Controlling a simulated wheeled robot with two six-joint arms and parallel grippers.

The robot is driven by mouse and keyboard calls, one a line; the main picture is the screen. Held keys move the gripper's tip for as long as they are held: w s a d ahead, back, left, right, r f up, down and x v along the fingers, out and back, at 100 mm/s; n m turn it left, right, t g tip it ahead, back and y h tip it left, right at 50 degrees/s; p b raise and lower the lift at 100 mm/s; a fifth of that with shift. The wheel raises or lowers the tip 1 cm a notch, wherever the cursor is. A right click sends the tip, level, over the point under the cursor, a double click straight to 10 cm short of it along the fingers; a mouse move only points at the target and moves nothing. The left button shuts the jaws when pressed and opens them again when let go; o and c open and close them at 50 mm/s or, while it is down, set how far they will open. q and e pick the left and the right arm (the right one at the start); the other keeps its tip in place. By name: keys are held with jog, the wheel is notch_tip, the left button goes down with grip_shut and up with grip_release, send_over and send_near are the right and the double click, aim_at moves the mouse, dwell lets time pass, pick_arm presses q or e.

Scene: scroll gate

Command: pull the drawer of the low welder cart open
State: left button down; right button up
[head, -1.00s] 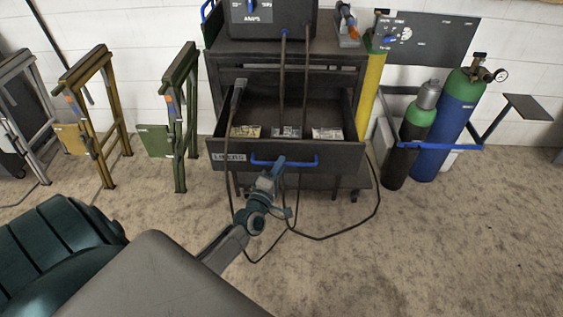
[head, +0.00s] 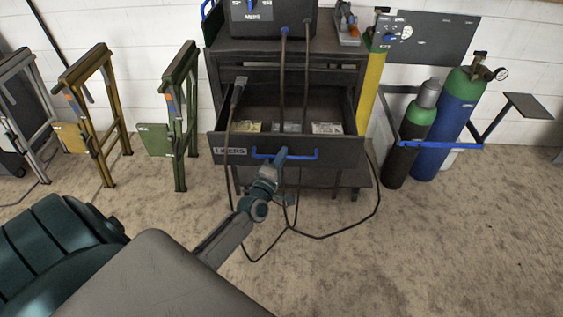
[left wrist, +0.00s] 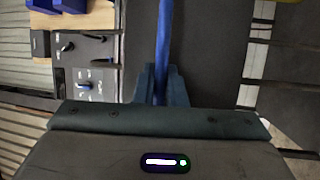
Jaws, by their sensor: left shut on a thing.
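The low welder cart (head: 230,48) stands against the wall in the head view. Its dark drawer (head: 335,152) is partly out, with its inside and several packets showing. The drawer has a blue bar handle (head: 307,155) on its front and a label at the left. My left gripper (head: 276,160) is shut on the handle, near its middle. In the left wrist view the blue handle (left wrist: 162,45) runs upright between the fingers of my left gripper (left wrist: 160,85). The fingers partly hide the handle. My right gripper is not in view.
A welder box (head: 265,15) sits on the cart, with cables hanging in front of the drawer and looping on the floor. Gas cylinders (head: 450,105) stand to the right. Folding stands (head: 180,110) are to the left. The floor before the cart is otherwise clear.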

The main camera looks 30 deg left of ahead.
pick_arm(q)
jog(key=shift+w+a+f, duration=0.1)
jog(key=shift+w+a, duration=0.25)
jog(key=shift+w, duration=0.15)
jog(key=c, duration=1.8)
grip_release()
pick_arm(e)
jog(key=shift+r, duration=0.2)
pick_arm(q)
jog(key=shift+o, duration=0.2)
jog(key=shift+s, duration=0.1)
